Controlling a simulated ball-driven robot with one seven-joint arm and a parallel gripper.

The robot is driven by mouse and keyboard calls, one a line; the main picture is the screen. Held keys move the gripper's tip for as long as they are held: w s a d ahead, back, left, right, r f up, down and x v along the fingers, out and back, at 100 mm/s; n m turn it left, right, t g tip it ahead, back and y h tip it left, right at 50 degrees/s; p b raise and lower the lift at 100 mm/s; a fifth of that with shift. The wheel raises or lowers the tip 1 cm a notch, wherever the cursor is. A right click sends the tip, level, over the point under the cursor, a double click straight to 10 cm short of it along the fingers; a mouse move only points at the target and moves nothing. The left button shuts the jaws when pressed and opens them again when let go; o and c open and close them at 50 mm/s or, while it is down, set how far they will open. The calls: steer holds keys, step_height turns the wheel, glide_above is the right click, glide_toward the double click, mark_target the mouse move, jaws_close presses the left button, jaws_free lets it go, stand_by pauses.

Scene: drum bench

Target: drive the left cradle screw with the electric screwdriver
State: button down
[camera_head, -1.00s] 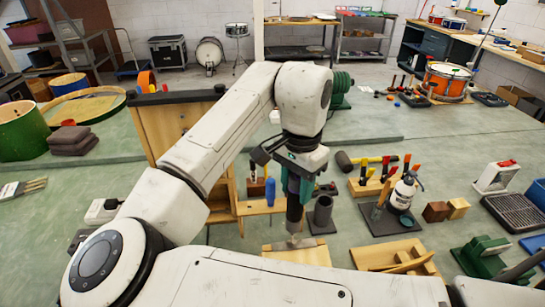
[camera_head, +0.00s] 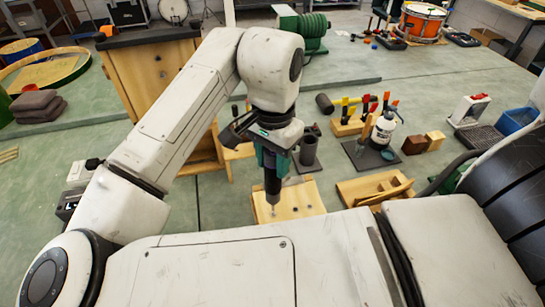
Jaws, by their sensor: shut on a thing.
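My gripper (camera_head: 268,137) is shut on the electric screwdriver (camera_head: 272,178), a teal and black tool held upright with its bit pointing down. The bit's tip is over the left part of a pale wooden block (camera_head: 306,198), which looks like the cradle. I cannot tell whether the tip touches a screw there; the left screw is too small to make out at the bit. My own arm and body cover the near edge of the block.
A dark grey cup (camera_head: 308,151) stands just behind the block. A wooden tray (camera_head: 372,187) lies to the right, with a white bottle (camera_head: 384,128) on a dark mat behind it. A rack of coloured-handled tools (camera_head: 350,125) stands farther back. A wooden cabinet (camera_head: 150,75) is at left.

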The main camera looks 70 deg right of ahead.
steer(key=shift+f, duration=1.25)
stand_by(3.0)
steer(key=shift+r, duration=0.15)
steer(key=shift+r+p, duration=1.4)
steer(key=shift+p, duration=0.1)
steer(key=shift+f, duration=0.1)
